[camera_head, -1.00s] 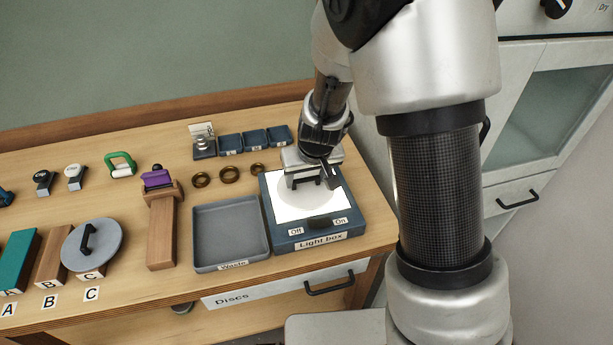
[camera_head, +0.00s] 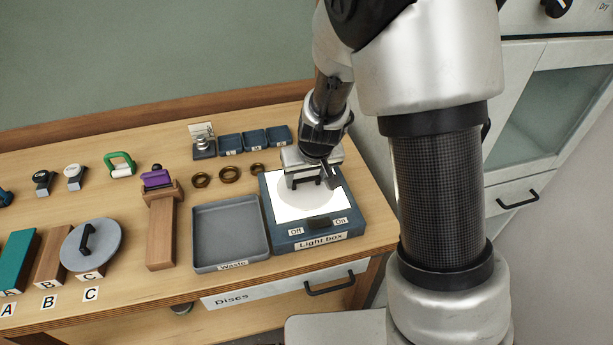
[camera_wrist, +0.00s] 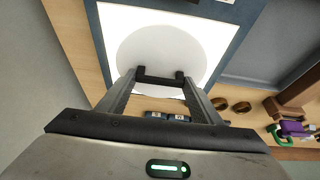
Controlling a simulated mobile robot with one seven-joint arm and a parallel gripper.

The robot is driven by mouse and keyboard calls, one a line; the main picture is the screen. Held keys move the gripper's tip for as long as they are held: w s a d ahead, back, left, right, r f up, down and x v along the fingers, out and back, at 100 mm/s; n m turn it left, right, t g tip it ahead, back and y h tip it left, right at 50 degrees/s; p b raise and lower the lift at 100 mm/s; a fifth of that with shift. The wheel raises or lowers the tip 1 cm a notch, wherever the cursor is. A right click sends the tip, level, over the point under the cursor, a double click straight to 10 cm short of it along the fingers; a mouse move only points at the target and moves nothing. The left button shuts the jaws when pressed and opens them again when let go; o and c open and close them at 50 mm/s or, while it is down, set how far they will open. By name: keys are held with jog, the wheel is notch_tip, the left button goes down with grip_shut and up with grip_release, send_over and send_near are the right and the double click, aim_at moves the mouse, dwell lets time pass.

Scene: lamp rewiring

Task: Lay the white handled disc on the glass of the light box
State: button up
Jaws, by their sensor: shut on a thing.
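The light box (camera_head: 350,232) stands at the right end of the bench, and its glass (camera_head: 283,211) shows bright white. The white handled disc (camera_head: 295,197) is over the glass, inside its edges; it also shows in the wrist view (camera_wrist: 160,48). Its pale rim stands out only faintly against the glass. I cannot tell whether it rests on the glass or sits just above it. My gripper (camera_head: 312,182) points down over the box. In the wrist view my gripper (camera_wrist: 160,77) is shut on the disc's dark handle, with a fingertip at each end.
A grey waste tray (camera_head: 230,268) stands just left of the light box. Brass rings (camera_head: 230,174) and small blue bins (camera_head: 254,139) lie behind. A grey handled disc (camera_head: 108,240) rests at the left by label C. The Off/On switch (camera_head: 320,222) is at the box's front.

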jog(key=shift+f+b, duration=0.3)
jog(key=o, duration=1.7)
jog(key=shift+o, duration=0.2)
notch_tip(320, 180, up, 8)
jog(key=p, duration=0.6)
jog(key=shift+p, duration=0.35)
